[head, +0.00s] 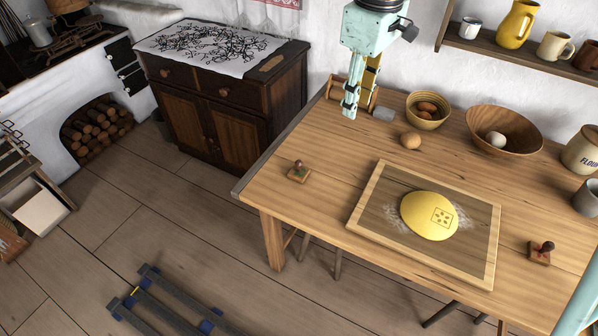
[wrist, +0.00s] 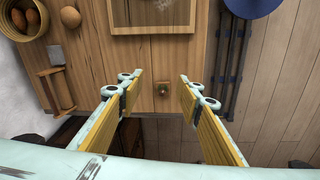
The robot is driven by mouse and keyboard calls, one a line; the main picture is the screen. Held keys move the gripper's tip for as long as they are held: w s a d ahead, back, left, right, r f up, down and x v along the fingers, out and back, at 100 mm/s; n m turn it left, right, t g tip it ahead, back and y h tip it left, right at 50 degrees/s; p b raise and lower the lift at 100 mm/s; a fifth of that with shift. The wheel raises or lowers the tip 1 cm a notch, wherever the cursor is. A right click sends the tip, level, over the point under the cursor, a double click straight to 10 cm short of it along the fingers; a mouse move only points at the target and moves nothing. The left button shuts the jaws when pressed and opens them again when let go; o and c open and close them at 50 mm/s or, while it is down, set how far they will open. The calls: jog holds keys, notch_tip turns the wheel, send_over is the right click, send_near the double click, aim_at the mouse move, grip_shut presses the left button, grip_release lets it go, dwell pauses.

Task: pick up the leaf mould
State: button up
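Two small wooden stamps with dark knobs lie on the table. The left stamp (head: 299,172) is near the table's left edge; the right stamp (head: 540,252) is at the front right. Their undersides are hidden, so I cannot tell which is the leaf mould. My gripper (head: 362,94) is open and empty, high over the table's back left. In the wrist view, the left stamp (wrist: 162,89) shows on the table in the gap between the open fingertips (wrist: 160,94), well below and apart from them.
A board (head: 366,222) bears yellow dough (head: 427,216) with a square imprint. An egg (head: 410,141), an egg bowl (head: 427,122), a wooden bowl (head: 518,122) and a grey-bladed scraper (head: 383,114) stand behind. A shelf (head: 500,50) hangs on the wall. Table around the left stamp is clear.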

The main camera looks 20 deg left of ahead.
jog(key=w+a+f+n, duration=0.3)
jog(key=w+a+f, duration=0.1)
jog(key=a+f, duration=0.4)
jog(key=n+g, duration=0.1)
jog(key=n, duration=0.2)
send_over(299, 161)
notch_tip(299, 161, down, 12)
jog(key=shift+s+r, duration=0.2)
jog(key=shift+s, duration=0.05)
jog(key=shift+f, duration=0.1)
jog(key=shift+f+b, duration=0.35)
jog(key=shift+f, duration=3.85)
jog(key=shift+f, duration=0.1)
jog(key=shift+w+f+b, duration=0.15)
jog(key=shift+f+b, duration=0.25)
jog(key=shift+f, duration=2.1)
jog(key=shift+c, duration=0.7)
